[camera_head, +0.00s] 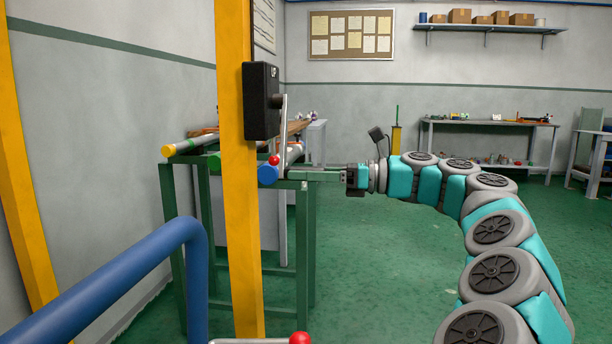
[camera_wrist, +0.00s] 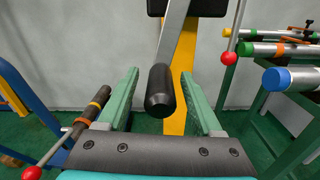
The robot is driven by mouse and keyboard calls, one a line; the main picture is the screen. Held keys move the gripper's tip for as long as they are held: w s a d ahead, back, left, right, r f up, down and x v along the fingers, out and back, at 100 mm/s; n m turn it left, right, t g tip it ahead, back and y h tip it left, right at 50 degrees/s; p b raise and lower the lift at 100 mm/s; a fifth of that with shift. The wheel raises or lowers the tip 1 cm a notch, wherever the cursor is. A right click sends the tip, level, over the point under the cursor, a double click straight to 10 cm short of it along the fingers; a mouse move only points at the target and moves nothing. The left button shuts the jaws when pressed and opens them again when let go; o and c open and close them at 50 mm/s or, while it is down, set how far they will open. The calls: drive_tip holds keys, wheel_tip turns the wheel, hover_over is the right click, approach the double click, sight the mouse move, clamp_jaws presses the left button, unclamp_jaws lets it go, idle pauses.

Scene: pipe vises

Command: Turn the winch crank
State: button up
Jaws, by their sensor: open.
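The winch is a black box (camera_head: 261,100) on a yellow post (camera_head: 236,200) in the head view. Its grey crank arm (camera_head: 283,125) hangs down from a hub on the box's right side. In the wrist view the crank arm (camera_wrist: 175,38) slopes down to a black cylindrical grip (camera_wrist: 160,90), whose end faces the camera. My gripper (camera_head: 292,175) reaches in from the right with its green fingers level. It is open, one finger on each side of the grip in the wrist view, with gaps showing on both sides. I cannot tell the grip's exact depth between the fingers.
A pipe with a blue end (camera_head: 268,174) and a red ball (camera_head: 273,160) show beside the post, over a green stand (camera_head: 305,250). A blue pipe rail (camera_head: 130,270) stands front left. In the wrist view red-knobbed vise bars flank both sides. Floor at right is clear.

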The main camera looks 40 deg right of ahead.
clamp_jaws()
idle(0.4)
idle(0.9)
